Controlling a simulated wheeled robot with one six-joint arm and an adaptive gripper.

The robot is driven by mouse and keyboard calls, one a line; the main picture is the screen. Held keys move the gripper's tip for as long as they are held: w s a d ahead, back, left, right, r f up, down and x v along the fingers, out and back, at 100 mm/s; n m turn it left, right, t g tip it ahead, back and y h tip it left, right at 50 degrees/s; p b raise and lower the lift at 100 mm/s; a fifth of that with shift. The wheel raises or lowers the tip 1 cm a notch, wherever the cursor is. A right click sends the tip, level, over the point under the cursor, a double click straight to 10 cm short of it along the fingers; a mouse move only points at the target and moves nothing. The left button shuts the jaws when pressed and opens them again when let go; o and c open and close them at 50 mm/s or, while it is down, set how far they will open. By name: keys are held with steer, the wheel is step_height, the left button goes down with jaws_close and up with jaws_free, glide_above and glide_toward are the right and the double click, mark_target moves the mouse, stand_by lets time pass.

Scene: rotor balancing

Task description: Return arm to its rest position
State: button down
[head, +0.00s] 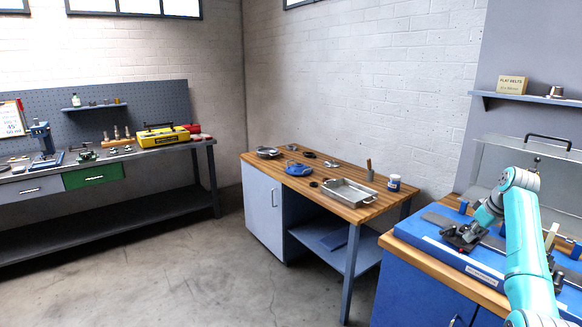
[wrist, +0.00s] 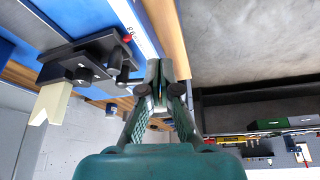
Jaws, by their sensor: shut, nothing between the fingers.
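My teal arm (head: 522,240) rises at the right of the head view and bends over the blue-topped bench. My dark gripper (head: 462,236) hangs at its end, low over the left part of that bench. In the wrist view my gripper (wrist: 160,68) points away from the camera, with its fingers close together and nothing between them. Whether it touches the bench is not clear.
The blue bench (head: 415,232) has a clear raised guard (head: 500,160) behind it. In the wrist view, a black clamp-like fixture (wrist: 85,62) and a cream angled piece (wrist: 50,103) lie left of my gripper. A wooden table (head: 300,182) with a metal tray (head: 350,194) stands left, beyond open floor.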

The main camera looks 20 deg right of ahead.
steer(key=a+f+t, duration=0.1)
steer(key=a+f, duration=0.5)
steer(key=f, duration=0.3)
steer(key=w+a+f+m+h, duration=0.1)
steer(key=a+f, duration=0.4)
steer(key=f, duration=0.4)
steer(key=a+f+t, duration=0.1)
steer(key=a+f, duration=0.5)
steer(key=f, duration=0.3)
steer(key=s+a+f+t+h, duration=0.1)
steer(key=s+a+f, duration=0.6)
steer(key=a, duration=0.3)
steer(key=s+a+f+t, duration=0.1)
steer(key=s+a+f, duration=0.55)
steer(key=a, duration=0.25)
steer(key=s+a+r+t, duration=0.2)
steer(key=s+a, duration=0.5)
steer(key=s, duration=0.3)
steer(key=s+a+r+t, duration=0.1)
steer(key=s+a+r, duration=0.1)
steer(key=s+a, duration=0.7)
steer(key=s+a+r+t+y, duration=0.2)
steer(key=s+a+r+t, duration=0.1)
steer(key=s+r, duration=1.6)
step_height(320, 180, up, 3)
steer(key=shift+s+a+f, duration=0.2)
steer(key=shift+s+a, duration=0.2)
